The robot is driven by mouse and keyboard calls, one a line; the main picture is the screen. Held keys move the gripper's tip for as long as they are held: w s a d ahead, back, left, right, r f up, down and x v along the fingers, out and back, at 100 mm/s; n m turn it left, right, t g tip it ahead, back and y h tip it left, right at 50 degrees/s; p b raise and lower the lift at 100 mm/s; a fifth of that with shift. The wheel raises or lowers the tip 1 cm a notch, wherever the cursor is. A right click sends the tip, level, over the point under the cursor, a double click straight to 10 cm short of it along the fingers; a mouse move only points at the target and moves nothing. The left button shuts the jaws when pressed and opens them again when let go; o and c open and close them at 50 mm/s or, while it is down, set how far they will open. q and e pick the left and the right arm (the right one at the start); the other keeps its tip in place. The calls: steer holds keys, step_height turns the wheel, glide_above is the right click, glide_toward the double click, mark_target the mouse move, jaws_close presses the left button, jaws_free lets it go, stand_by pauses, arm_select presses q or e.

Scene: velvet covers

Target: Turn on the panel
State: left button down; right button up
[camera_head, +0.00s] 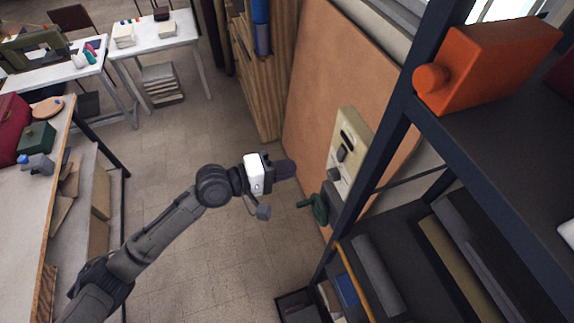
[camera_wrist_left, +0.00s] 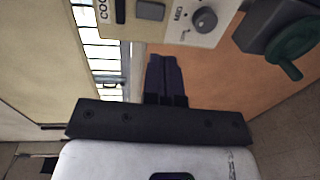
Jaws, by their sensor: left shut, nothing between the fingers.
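The panel (camera_head: 349,130) is a cream box fixed to an orange-brown board. It carries a dark switch (camera_head: 342,153) and, lower down, a dark round knob (camera_head: 334,174). In the left wrist view the panel (camera_wrist_left: 178,32) crosses the top, with its knob (camera_wrist_left: 204,20) and partly cut-off lettering. My left gripper (camera_head: 287,169) is shut and empty, to the left of the panel and apart from it in the head view. In the left wrist view its fingers (camera_wrist_left: 164,72) are together, below the panel's edge. My right gripper is not in view.
A green crank handle (camera_head: 319,209) on a grey box sticks out below the panel, also in the left wrist view (camera_wrist_left: 290,48). A dark shelf unit (camera_head: 397,122) with an orange object (camera_head: 485,65) stands at right. Tables stand at left. The floor between is clear.

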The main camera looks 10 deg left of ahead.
mark_target(338, 157)
arm_select(q)
steer(key=b+x, duration=0.2)
steer(key=x, duration=0.7)
steer(key=shift+f, duration=0.1)
steer(key=shift+b+x, duration=0.3)
steer(key=shift+x, duration=0.65)
